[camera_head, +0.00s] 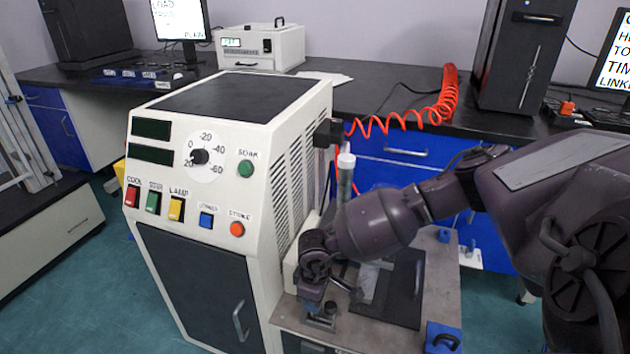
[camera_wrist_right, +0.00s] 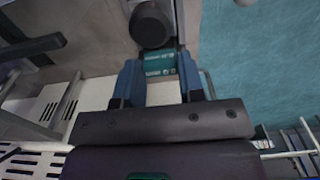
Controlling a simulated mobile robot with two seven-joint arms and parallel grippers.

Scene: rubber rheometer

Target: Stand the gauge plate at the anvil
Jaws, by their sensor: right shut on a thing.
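My right gripper (camera_head: 312,296) is low over the front left of the grey bench plate, beside the white cabinet. In the right wrist view its blue fingers (camera_wrist_right: 160,70) are shut on a small teal piece with pale markings (camera_wrist_right: 160,63), which looks like the gauge plate. A dark round-topped post (camera_wrist_right: 150,27), probably the anvil, stands just beyond the fingertips; in the head view a small dark fixture (camera_head: 323,318) sits just below the gripper. I cannot tell whether the plate touches it. The plate is hidden in the head view. My left gripper is not in view.
The white cabinet (camera_head: 215,150) with coloured buttons stands close to the left of my right arm. The grey bench plate (camera_head: 440,290) carries a dark panel (camera_head: 405,295) and a blue block (camera_head: 442,338). A red coiled hose (camera_head: 440,105) hangs at the back.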

